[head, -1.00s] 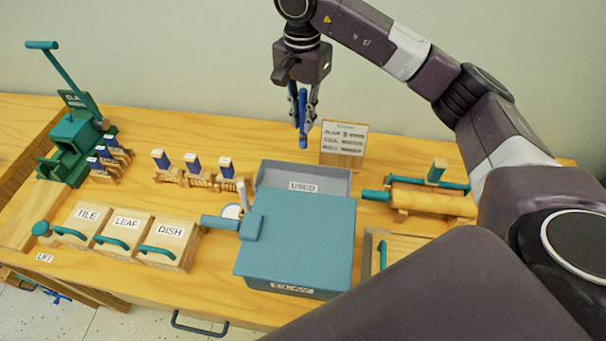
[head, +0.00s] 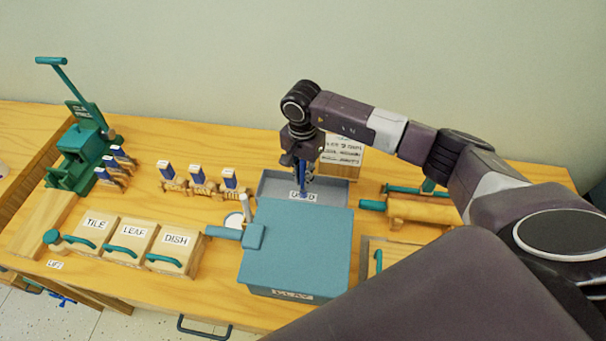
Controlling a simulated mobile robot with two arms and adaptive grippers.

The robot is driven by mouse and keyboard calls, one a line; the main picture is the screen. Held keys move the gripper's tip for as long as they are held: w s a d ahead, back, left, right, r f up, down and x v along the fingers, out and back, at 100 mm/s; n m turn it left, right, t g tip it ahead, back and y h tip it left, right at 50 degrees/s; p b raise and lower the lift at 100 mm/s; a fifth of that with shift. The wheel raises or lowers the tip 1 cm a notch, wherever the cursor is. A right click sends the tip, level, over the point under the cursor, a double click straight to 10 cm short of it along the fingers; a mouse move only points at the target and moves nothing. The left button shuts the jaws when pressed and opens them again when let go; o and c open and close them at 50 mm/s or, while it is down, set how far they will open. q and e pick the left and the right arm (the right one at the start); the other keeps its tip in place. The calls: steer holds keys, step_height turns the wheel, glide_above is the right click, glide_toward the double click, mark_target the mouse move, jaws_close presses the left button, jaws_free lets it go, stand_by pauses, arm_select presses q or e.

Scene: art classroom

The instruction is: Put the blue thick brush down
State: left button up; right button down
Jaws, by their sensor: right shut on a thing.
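My right gripper (head: 303,172) is shut on the blue thick brush (head: 301,188), which hangs upright with its lower end at the grey tray labelled USED (head: 330,190). The brush and fingers cover part of the tray's label. I cannot tell whether the brush touches the tray floor. The tray sits behind the blue-lidded CLAY box (head: 300,240). My left gripper is not in view.
A sign board (head: 342,152) stands right behind the tray. A roller (head: 420,208) lies to the right. Boxes marked TILE, LEAF and DISH (head: 172,245), stamps (head: 198,180) and a green press (head: 85,150) stand to the left.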

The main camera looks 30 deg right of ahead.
steer(key=shift+f, duration=0.1)
steer(key=c, duration=2.4)
jaws_free()
steer(key=shift+b, duration=0.3)
steer(key=o, duration=0.4)
steer(key=shift+o, duration=0.2)
steer(key=shift+r+p, duration=0.2)
steer(key=shift+p, duration=0.1)
steer(key=shift+w+r+b, duration=0.1)
steer(key=shift+r+b, duration=0.15)
steer(key=shift+b, duration=0.05)
step_height(320, 180, up, 11)
steer(key=b, duration=0.3)
steer(key=shift+f, duration=0.15)
steer(key=shift+r, duration=0.35)
